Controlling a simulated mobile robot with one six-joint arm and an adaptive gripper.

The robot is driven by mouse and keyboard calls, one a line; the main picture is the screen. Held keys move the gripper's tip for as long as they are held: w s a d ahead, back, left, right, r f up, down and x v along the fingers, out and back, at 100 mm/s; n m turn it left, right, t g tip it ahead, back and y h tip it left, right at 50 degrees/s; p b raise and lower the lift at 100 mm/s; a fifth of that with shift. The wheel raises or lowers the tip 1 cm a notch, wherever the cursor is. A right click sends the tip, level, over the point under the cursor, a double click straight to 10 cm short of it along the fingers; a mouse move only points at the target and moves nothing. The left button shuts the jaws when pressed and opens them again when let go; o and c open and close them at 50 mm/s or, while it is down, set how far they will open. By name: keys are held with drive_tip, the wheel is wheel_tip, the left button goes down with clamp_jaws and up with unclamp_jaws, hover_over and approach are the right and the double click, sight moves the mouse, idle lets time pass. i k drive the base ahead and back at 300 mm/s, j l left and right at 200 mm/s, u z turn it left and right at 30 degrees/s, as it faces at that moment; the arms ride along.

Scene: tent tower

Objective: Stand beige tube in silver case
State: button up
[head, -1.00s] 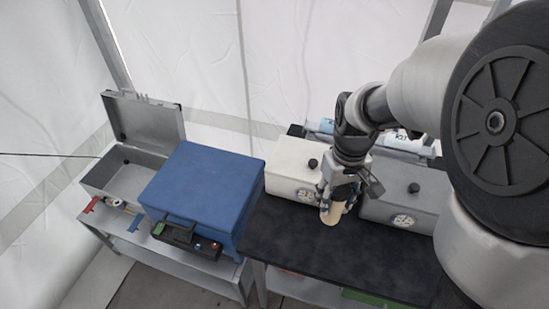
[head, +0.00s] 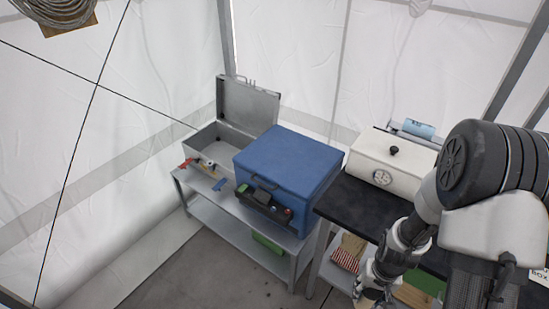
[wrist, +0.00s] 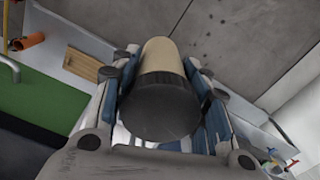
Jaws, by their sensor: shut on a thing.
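My gripper (wrist: 165,95) is shut on the beige tube (wrist: 160,55), which has a wide dark end towards the wrist camera. In the head view my gripper (head: 374,290) is low at the bottom edge, in front of the dark table, and the tube cannot be made out there. The silver case (head: 204,146) stands at the far left end of a grey metal bench, with its lid (head: 246,106) raised at the back. It is well left of and beyond my gripper. Its inner floor is mostly hidden.
A large blue box (head: 285,165) stands right of the case on the bench (head: 290,240). Small tools and a black device (head: 262,204) lie along the bench front. A white box (head: 395,160) is on the dark table. Floor (head: 190,270) before the bench is clear.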

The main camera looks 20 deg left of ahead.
sight(216, 156)
drive_tip(key=i+j, duration=0.2)
drive_tip(key=j, duration=0.35)
drive_tip(key=i+j, duration=0.2)
drive_tip(key=j, duration=0.35)
drive_tip(key=i+j, duration=0.15)
drive_tip(key=j, duration=0.35)
drive_tip(key=i+j+z, duration=0.1)
drive_tip(key=j, duration=0.45)
drive_tip(key=i+j, duration=0.3)
drive_tip(key=j, duration=0.25)
drive_tip(key=i+j, duration=0.15)
drive_tip(key=j, duration=0.4)
drive_tip(key=i+j, duration=0.15)
drive_tip(key=j, duration=0.4)
drive_tip(key=i+j+z, duration=0.1)
drive_tip(key=j, duration=0.45)
drive_tip(key=i+j, duration=0.7)
